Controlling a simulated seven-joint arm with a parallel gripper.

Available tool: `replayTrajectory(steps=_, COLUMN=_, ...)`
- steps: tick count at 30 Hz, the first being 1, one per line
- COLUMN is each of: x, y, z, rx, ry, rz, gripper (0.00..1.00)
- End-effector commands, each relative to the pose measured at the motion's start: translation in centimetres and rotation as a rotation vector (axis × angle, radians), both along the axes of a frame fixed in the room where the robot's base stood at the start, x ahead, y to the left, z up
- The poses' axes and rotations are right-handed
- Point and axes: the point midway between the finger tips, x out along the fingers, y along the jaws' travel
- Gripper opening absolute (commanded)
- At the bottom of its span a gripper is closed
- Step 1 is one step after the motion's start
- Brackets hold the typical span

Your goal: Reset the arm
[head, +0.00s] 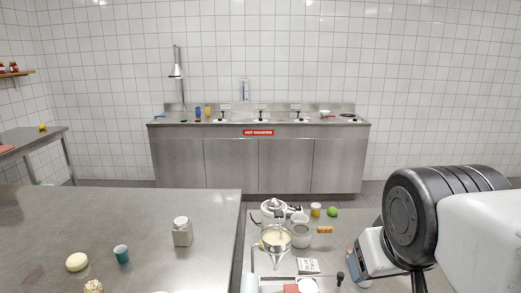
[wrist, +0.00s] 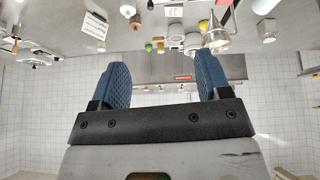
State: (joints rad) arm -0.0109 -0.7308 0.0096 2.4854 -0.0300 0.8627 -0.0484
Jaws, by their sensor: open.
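My gripper (wrist: 160,85) shows in the wrist view with its two blue ridged fingers spread well apart. Nothing is between the fingers; they are open and empty. The wrist picture looks upside down, with worktop items along its top edge and the tiled wall below. In the head view my arm, black and white, fills the right side above the right worktop. I cannot clearly make out the fingers in the head view.

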Motion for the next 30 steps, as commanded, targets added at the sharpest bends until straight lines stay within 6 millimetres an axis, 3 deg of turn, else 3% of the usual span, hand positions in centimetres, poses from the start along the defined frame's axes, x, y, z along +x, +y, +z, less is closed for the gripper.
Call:
replayTrajectory(steps=5, x=-1.6, y=0.0, z=-0.3, rx=0.052, ry=0.023, rz=-0.059, gripper=0.70)
replayTrajectory(steps=30, x=-0.1, y=-0.3, z=-9.5, rx=0.043, ry=0.278, rz=-0.087, gripper=0.70)
